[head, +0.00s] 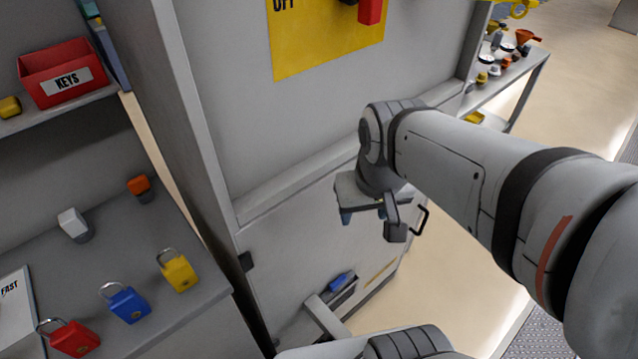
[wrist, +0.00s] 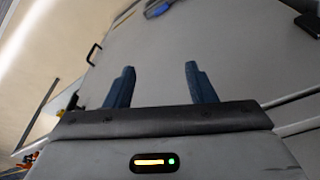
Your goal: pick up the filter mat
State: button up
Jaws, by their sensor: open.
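I cannot make out any thing that is clearly the filter mat. A small blue item (head: 342,282) sits in a dark recess low on the grey cabinet front; I cannot tell what it is. A blue item also shows at the top edge of the wrist view (wrist: 158,8). My gripper (head: 364,214) is in front of the cabinet, above and apart from the recess. In the wrist view its two blue fingers (wrist: 160,70) stand apart with nothing between them.
Grey cabinet door (head: 310,225) with a black handle (head: 421,220) lies close to my gripper. At left, a bench holds red (head: 75,340), blue (head: 127,305) and yellow (head: 179,273) padlocks. Open floor (head: 455,285) lies right.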

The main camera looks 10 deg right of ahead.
aim_at(338, 286)
jog(key=z, duration=0.15)
jog(key=k, duration=0.55)
jog(key=u, duration=2.75)
jog(key=k, duration=1.65)
jog(key=z, duration=1.05)
jog(key=i, duration=1)
